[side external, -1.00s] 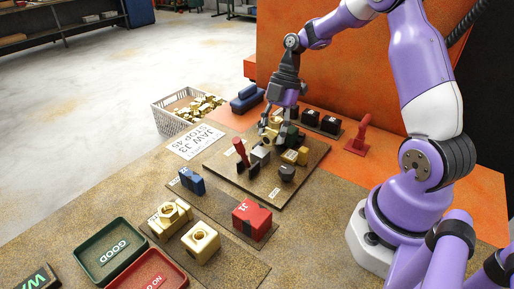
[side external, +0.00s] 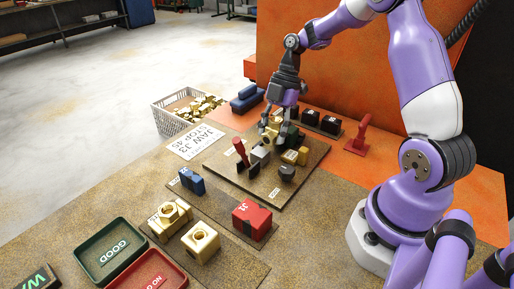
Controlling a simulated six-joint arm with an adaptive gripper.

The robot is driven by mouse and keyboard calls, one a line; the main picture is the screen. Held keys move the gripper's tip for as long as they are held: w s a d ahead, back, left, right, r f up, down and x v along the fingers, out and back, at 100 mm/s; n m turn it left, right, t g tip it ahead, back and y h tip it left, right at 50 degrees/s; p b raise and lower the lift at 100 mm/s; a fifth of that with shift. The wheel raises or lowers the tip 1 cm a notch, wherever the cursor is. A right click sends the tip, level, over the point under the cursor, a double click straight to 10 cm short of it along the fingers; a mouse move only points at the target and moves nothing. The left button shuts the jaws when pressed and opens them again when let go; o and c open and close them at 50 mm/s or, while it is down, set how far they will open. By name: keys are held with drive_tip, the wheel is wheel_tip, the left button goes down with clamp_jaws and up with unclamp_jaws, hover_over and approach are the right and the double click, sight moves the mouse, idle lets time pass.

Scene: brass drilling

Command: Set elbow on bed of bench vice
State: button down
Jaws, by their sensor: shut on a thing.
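My gripper (side external: 275,128) points down over the far part of the dark fixture board. It is shut on a small brass piece (side external: 268,137), which looks like the elbow and is largely hidden by the fingers. The bench vice (side external: 260,156), with grey and dark blocks and a red upright handle (side external: 241,150), stands on the board just in front of the gripper. The brass piece is at or just above the vice's far side. I cannot tell whether it touches the bed.
A yellow block (side external: 302,156) and dark blocks sit right of the vice. Two brass parts (side external: 201,240) and a red block (side external: 252,217) lie nearer. A white basket of brass parts (side external: 188,112) is at left. Green (side external: 107,250) and red trays (side external: 150,272) are in front.

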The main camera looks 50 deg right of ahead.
drive_tip(key=shift+f, duration=1.35)
idle(1.1)
drive_tip(key=shift+c, duration=1.5)
unclamp_jaws()
drive_tip(key=o, duration=0.3)
drive_tip(key=shift+r, duration=3.5)
